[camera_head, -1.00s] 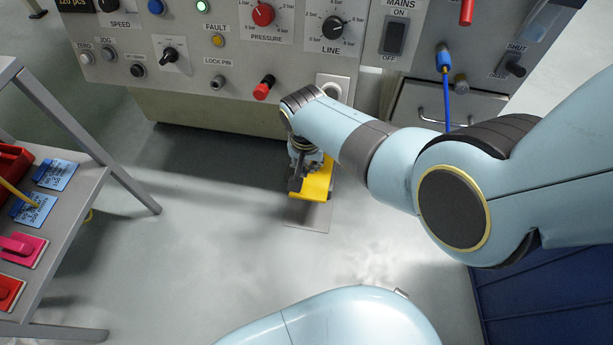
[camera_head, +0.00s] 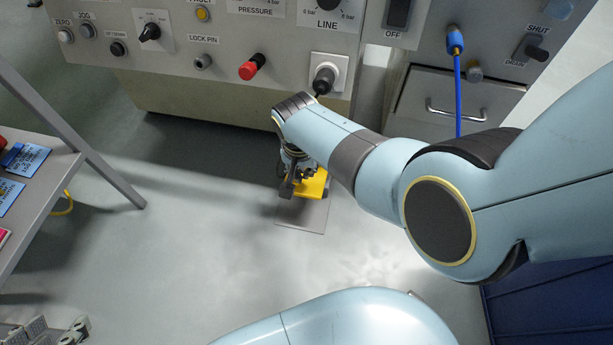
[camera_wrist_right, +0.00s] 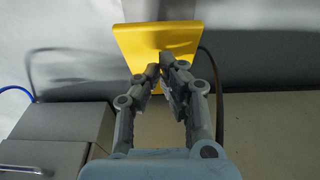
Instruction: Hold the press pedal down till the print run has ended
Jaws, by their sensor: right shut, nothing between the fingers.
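The yellow press pedal (camera_head: 314,186) sits on a grey floor plate (camera_head: 305,216) in front of the machine. My right gripper (camera_head: 288,189) is over the pedal's left part, pointing down, and its arm hides some of the pedal. In the right wrist view, the pedal (camera_wrist_right: 150,38) is a bent yellow plate. The fingertips of my right gripper (camera_wrist_right: 164,66) are close together and overlap the pedal's near part, with nothing between them. I cannot tell how far the pedal is pressed. My left gripper (camera_head: 50,332) shows only in part at the bottom left corner; its opening is unclear.
A grey cabinet drawer (camera_head: 440,100) is at right. A grey shelf rack (camera_head: 40,195) holds blue cards at left. The floor between rack and pedal is clear.

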